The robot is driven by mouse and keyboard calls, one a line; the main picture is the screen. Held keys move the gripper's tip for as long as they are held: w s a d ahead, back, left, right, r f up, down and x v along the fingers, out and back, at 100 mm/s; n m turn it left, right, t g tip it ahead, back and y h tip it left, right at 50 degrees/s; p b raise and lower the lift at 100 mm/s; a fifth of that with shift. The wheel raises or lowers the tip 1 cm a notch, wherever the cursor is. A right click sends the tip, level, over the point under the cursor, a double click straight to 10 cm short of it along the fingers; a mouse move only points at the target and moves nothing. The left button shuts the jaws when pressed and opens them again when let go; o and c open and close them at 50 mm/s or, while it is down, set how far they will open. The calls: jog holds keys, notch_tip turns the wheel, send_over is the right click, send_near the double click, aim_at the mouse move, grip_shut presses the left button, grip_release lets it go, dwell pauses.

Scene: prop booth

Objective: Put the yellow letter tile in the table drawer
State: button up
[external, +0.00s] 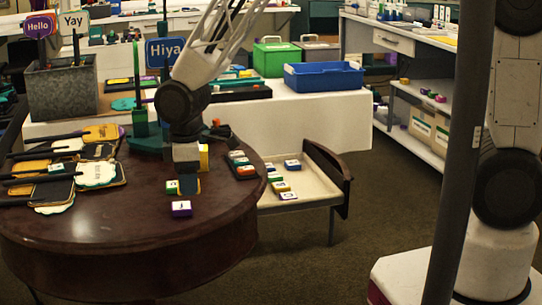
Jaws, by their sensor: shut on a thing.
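My gripper (188,188) points down low over the round dark wooden table (110,220). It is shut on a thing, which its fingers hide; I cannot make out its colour. A yellow patch (204,157) shows just right of my gripper's body; I cannot tell what it belongs to. A green letter tile (172,187) is close left of the fingertips. A purple letter tile (181,209) lies in front of them. The table drawer (312,187) stands open at the table's right, with several tiles in it, one of them yellow-orange (281,187).
A dark rack of tiles (246,176) sits at the table's right edge, between my gripper and the drawer. Sign paddles (95,175) crowd the table's left. A green stand with a "Hiya" sign (164,53) is behind my gripper. The table's front is clear.

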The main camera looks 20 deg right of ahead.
jog(key=shift+w+r, duration=0.25)
jog(key=shift+r, duration=0.4)
jog(key=w+d+m, duration=0.4)
jog(key=w+d, duration=0.3)
jog(key=w, duration=0.4)
jog(key=m, duration=1.3)
send_over(308, 186)
notch_tip(308, 186, down, 11)
jog(key=shift+s, duration=0.1)
jog(key=shift+f, duration=3.05)
